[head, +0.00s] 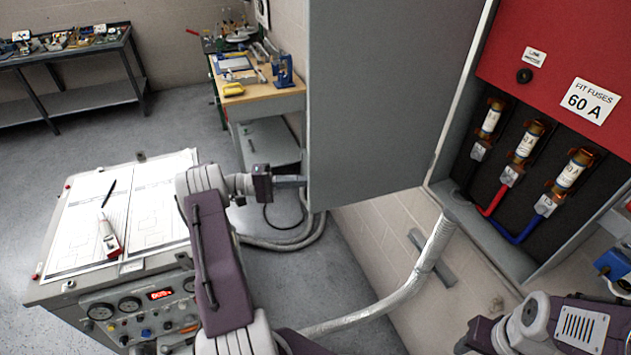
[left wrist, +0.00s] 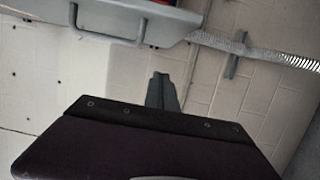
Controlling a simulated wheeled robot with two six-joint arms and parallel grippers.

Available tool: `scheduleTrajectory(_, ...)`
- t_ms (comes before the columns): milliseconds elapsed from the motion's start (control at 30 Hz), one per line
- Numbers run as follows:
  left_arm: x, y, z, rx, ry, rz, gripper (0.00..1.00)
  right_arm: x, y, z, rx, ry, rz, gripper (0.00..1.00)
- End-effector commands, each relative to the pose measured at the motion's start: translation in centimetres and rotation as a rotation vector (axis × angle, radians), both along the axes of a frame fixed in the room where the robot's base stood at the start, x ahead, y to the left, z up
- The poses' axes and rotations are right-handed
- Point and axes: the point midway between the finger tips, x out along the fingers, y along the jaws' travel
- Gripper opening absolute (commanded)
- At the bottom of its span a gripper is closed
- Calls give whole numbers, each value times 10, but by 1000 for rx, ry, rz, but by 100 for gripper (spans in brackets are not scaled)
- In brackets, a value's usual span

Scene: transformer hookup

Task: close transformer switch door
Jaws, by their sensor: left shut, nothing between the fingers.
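The grey switch door (head: 385,90) stands wide open in the head view, swung out to the left of the cabinet. The cabinet interior holds a red panel (head: 550,60) and several fuses (head: 526,139) with black, red and blue cables. My left gripper (head: 303,181) is shut and empty at the door's lower left edge; its tip meets the edge in the picture, but contact is hard to tell. In the left wrist view the shut fingers (left wrist: 162,92) point towards the wall, below the grey cabinet edge (left wrist: 110,22). Part of my right arm shows at the lower right; its gripper is out of frame.
A grey console (head: 110,290) with papers, a pen and gauges stands at the left, beside my left arm. A silver conduit (head: 425,262) runs below the cabinet. A workbench (head: 262,103) stands behind. Blue parts (head: 612,265) sit at the right edge.

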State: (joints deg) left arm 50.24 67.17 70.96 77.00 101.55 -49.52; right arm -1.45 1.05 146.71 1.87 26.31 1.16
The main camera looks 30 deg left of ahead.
Motion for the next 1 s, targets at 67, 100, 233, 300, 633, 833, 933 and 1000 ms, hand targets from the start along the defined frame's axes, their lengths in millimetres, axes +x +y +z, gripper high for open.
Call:
scheduleTrajectory(67,10,-17,7,-2,2,-7,0,0,0,16,0,0,0,49)
scheduleTrajectory(100,14,-24,8,-2,3,-6,0,0,0,20,0,0,0,49)
scheduleTrajectory(233,30,-49,7,-1,5,-7,0,0,0,35,0,0,0,49)
scheduleTrajectory(300,38,-61,7,-1,3,-6,0,0,0,42,0,0,0,49)
scheduleTrajectory(633,17,-93,4,0,4,-2,0,0,1,72,0,-1,0,49)
scheduleTrajectory(833,14,-95,1,1,2,-2,0,0,1,72,0,0,0,49)
scheduleTrajectory(933,14,-95,1,1,2,-2,0,0,1,71,0,0,0,49)
scheduleTrajectory(1000,14,-95,1,1,2,-2,0,0,1,71,0,0,0,49)
